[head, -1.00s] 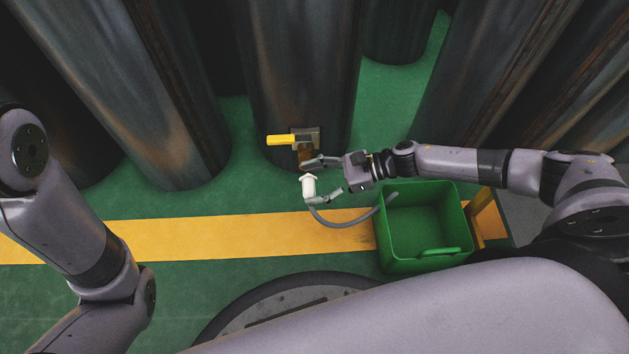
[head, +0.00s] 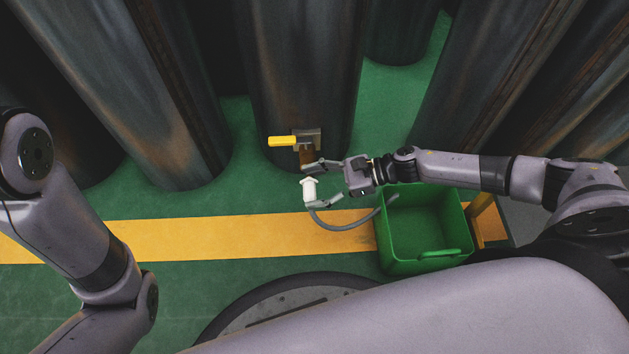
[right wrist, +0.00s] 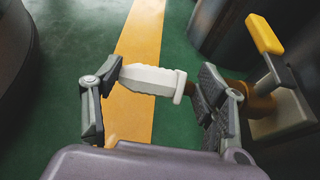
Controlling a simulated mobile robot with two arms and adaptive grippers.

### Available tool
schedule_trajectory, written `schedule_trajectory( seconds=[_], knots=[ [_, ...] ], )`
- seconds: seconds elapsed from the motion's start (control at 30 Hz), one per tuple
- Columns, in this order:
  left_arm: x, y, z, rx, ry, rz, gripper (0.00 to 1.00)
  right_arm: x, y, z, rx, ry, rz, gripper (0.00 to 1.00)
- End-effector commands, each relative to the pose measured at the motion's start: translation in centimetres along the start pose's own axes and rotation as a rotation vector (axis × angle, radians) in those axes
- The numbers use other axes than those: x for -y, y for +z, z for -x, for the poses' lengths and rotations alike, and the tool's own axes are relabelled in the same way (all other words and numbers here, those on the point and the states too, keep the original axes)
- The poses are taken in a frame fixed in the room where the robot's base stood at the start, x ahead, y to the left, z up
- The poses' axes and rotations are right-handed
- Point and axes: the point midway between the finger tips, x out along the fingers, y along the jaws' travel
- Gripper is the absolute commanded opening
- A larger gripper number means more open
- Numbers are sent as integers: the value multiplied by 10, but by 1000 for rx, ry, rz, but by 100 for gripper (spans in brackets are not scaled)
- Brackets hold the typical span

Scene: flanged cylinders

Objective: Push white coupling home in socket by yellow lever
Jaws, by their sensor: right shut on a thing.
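The white coupling (head: 309,191) is just in front of the brown socket (head: 306,156), flange toward it, with a small gap between in the head view. My right gripper (head: 322,184) is shut on the coupling, one finger near the flange and the other near its tail. In the right wrist view the coupling (right wrist: 153,80) lies across between the fingertips. The yellow lever (head: 282,141) sticks out to the left above the socket; it also shows in the right wrist view (right wrist: 265,34). One finger partly hides the socket there. My left gripper is out of view.
A grey hose (head: 340,226) curves from the coupling's tail toward a green crate (head: 424,265). The socket is mounted on a large dark cylinder (head: 303,70), with more large cylinders around. A yellow stripe (head: 180,238) crosses the open green floor.

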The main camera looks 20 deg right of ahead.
Motion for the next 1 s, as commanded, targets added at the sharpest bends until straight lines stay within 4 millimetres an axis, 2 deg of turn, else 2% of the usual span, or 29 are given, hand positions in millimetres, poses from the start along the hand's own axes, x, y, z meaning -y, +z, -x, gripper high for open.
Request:
schedule_trajectory(
  seconds=[0.63,1.0],
  knots=[
    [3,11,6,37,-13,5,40,-37,0,0,1,8,-3,31],
    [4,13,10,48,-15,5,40,-41,0,0,1,8,-2,31]
  ],
)
